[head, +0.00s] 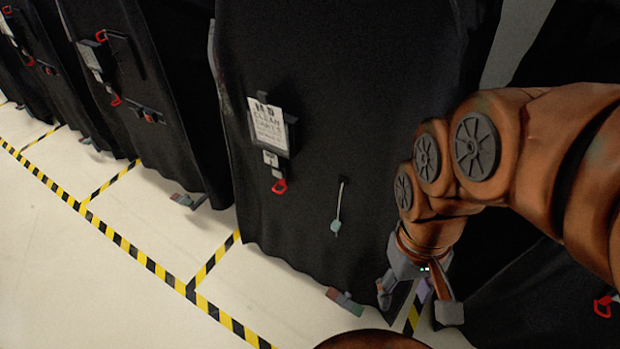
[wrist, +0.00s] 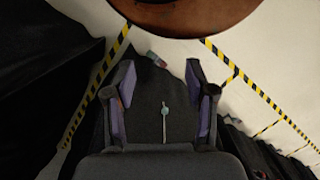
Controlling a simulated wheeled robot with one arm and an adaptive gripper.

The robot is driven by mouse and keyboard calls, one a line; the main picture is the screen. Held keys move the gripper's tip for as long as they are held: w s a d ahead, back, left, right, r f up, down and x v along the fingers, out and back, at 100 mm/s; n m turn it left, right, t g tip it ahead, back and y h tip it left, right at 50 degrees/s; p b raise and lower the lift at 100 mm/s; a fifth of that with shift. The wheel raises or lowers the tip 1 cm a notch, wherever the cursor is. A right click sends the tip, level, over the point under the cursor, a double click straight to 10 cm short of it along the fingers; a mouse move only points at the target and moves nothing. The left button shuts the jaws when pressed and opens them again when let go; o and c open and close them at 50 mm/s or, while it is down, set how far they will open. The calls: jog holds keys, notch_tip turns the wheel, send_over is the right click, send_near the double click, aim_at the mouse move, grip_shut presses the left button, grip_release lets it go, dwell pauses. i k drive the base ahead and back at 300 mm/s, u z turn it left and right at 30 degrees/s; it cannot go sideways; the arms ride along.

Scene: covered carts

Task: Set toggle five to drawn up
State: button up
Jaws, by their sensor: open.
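A pale green toggle (head: 336,226) hangs at the lower end of a short light cord (head: 340,200) on the front of the black cover (head: 330,110) of the nearest cart. No number is readable by it. In the wrist view the toggle (wrist: 165,106) and its cord (wrist: 164,128) show between my fingers, with the cover behind. My gripper (head: 417,305) is open and empty, pointing down, to the right of the toggle and lower in the head view. It appears apart from the toggle; the distance is hard to tell.
A sign (head: 268,124) and a red hook (head: 280,186) are on the same cover, left of the toggle. A small coloured tag (head: 345,301) is at its hem. More covered carts stand left. Pale floor with yellow-black tape (head: 143,262) is clear in front.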

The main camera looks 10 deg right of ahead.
aim_at(335, 226)
jog(key=u, duration=0.55)
jog(key=k, duration=1.25)
jog(key=u, duration=0.7)
jog(key=i, duration=0.85)
jog(key=u, duration=0.4)
